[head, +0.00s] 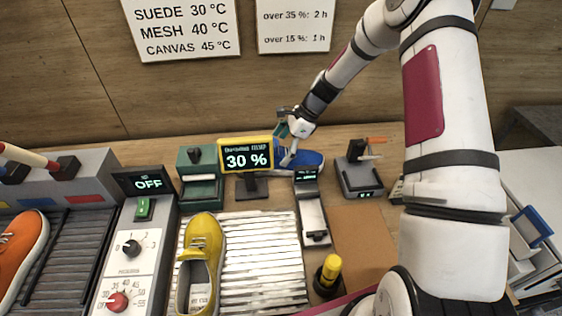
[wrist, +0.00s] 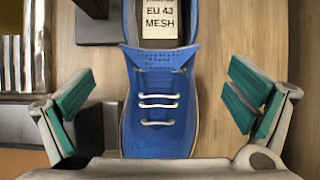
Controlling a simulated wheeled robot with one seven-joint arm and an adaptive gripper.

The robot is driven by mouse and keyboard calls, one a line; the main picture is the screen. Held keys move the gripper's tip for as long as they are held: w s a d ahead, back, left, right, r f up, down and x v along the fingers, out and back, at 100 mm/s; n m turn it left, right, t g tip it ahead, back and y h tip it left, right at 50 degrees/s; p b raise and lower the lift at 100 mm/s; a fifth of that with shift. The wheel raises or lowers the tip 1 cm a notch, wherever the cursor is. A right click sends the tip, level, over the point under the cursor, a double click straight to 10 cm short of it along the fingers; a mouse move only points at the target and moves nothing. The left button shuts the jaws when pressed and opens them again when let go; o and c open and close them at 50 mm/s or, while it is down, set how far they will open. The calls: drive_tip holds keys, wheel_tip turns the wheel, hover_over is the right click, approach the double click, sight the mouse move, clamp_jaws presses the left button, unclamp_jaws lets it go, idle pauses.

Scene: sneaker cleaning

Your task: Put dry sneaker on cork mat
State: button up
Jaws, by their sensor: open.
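The blue sneaker (head: 310,160) lies on the table at the back, partly hidden by the display and my gripper. In the wrist view the blue sneaker (wrist: 160,125) has white laces and an insole label reading "EU 43 MESH". My gripper (head: 290,143) is over it, open, with one teal-padded finger on each side and apart from it in the wrist view. The cork mat (head: 362,240) is a bare brown rectangle at the front right. A yellow sneaker (head: 203,250) rests on a slatted rack (head: 262,260). An orange sneaker (head: 20,250) is at the far left.
A display (head: 246,157) reading "30 %" stands just left of the blue sneaker. A small scale-like device (head: 312,210) stands between rack and mat. A yellow-topped object (head: 330,272) is at the mat's front left corner. A grey device (head: 360,178) stands behind the mat.

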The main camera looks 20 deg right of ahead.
drive_tip(key=shift+p+x, duration=0.6)
drive_tip(key=shift+x, duration=2.35)
drive_tip(key=shift+d, duration=0.2)
drive_tip(key=c, duration=1.7)
drive_tip(key=shift+c, duration=0.2)
